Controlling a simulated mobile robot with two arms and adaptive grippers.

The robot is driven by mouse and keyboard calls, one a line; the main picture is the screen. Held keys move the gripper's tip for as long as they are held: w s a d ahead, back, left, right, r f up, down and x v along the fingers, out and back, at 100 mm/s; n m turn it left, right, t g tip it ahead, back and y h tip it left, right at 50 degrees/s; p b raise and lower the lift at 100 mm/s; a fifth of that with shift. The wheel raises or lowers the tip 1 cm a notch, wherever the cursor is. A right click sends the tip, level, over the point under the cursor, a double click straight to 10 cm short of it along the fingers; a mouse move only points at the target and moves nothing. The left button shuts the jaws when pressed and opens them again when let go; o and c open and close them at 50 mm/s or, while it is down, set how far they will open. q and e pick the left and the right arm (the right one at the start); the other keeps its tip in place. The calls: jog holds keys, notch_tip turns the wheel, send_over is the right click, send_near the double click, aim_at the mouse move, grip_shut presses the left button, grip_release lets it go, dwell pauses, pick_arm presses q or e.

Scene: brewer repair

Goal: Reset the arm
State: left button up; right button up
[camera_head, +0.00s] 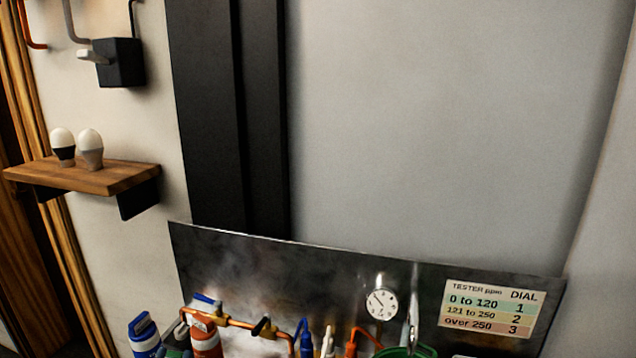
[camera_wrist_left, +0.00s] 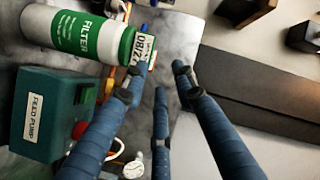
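My left gripper (camera_wrist_left: 158,80) shows in the left wrist view as several blue fingers. Their tips are apart and nothing is held between them. The fingers are in front of a grey metal panel, with a white and green filter cartridge (camera_wrist_left: 72,32) to the upper left and a teal feed pump box (camera_wrist_left: 45,112) to the left. The fingertips look close to the cartridge's green end in the picture, but I cannot tell the distance. Neither gripper shows in the head view. My right gripper is not in view.
A metal backsplash (camera_head: 260,262) carries pipes, a round gauge (camera_head: 382,303) and a tester dial chart (camera_head: 492,307). Bottles, including a blue and white one (camera_head: 144,338), stand at the bottom. A wooden shelf (camera_head: 110,178) with two bulbs is on the left wall.

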pick_arm(q)
jog(key=s+f+n+g+h, duration=0.1)
jog(key=s+f+n+g, duration=0.5)
jog(key=f, duration=1)
jog(key=s+d+f+m+g+h, duration=0.1)
jog(key=s+d+f+g, duration=0.2)
jog(key=s, duration=0.5)
jog(key=s+d+f+g+h, duration=0.2)
jog(key=s+f+g, duration=0.25)
jog(key=s, duration=0.35)
notch_tip(320, 180, down, 26)
jog(key=s, duration=0.2)
jog(key=s+a+f+g, duration=0.1)
jog(key=s+a+f, duration=0.2)
jog(key=s+f, duration=1.3)
jog(key=shift+s+a+f+m+g+y, duration=0.15)
jog(key=shift+s+f+m+g+y, duration=0.15)
jog(key=shift+s+g+y, duration=0.15)
